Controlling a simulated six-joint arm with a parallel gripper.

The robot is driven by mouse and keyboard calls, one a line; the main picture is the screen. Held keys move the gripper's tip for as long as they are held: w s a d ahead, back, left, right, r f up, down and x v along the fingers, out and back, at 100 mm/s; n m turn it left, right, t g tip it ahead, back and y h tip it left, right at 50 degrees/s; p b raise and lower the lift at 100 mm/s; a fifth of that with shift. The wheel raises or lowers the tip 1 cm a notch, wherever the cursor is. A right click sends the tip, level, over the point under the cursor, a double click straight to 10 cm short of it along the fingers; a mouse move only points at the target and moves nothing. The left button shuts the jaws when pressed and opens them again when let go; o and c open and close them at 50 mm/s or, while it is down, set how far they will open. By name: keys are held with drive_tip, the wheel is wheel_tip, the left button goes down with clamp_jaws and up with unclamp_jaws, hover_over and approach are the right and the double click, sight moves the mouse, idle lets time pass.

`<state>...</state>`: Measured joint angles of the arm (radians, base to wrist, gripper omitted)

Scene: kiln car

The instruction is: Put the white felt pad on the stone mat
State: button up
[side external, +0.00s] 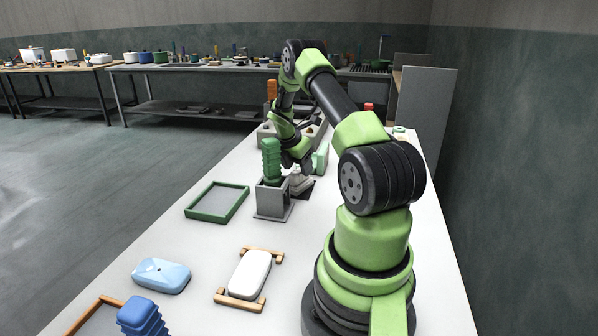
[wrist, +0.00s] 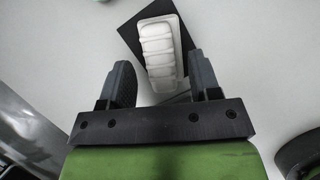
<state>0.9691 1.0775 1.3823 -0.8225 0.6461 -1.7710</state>
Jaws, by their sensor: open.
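A white ribbed block (wrist: 159,52), which looks like the white felt pad, lies on a dark square mat (wrist: 127,34) in the wrist view. The mat looks like the stone mat; the block covers much of it and overhangs its edge. In the side view the white block (side external: 300,182) and the dark mat (side external: 308,193) show partly, below my gripper (side external: 297,166). In the wrist view my gripper (wrist: 165,82) is open, its fingers on either side of the block's near end. I see no finger touching the block.
A grey holder (side external: 272,204) with a green ribbed block (side external: 271,160) stands close beside the mat. A green-rimmed tray (side external: 204,215) is to the left. A smooth white piece (side external: 250,274) on wooden rails and a light blue piece (side external: 161,275) lie nearer the camera.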

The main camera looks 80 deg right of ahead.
sight(295, 173)
wheel_tip(295, 173, up, 9)
drive_tip(key=shift+w+a+r, duration=0.15)
drive_tip(key=shift+w+a, duration=0.05)
drive_tip(key=shift+a, duration=0.25)
drive_tip(key=w+a+r+m+t+y, duration=0.1)
drive_tip(key=w+a+r+m+t, duration=0.35)
drive_tip(key=a+r, duration=0.65)
drive_tip(key=w+a+r+m+t, duration=0.3)
drive_tip(key=w+a+r+t, duration=0.15)
drive_tip(key=a+r, duration=0.6)
drive_tip(key=s+a+r+m+t+y, duration=0.2)
drive_tip(key=a+r+m, duration=0.1)
drive_tip(key=a, duration=0.8)
drive_tip(key=s+a+f+m+g+y, duration=0.1)
drive_tip(key=s+a+f+m+y, duration=0.2)
drive_tip(key=s+a+f+m, duration=0.3)
drive_tip(key=s+f, duration=0.1)
drive_tip(key=s, duration=0.4)
drive_tip(key=shift+s+a+f+g, duration=0.15)
drive_tip(key=shift+s+a+g, duration=0.05)
drive_tip(key=shift+a+g, duration=0.2)
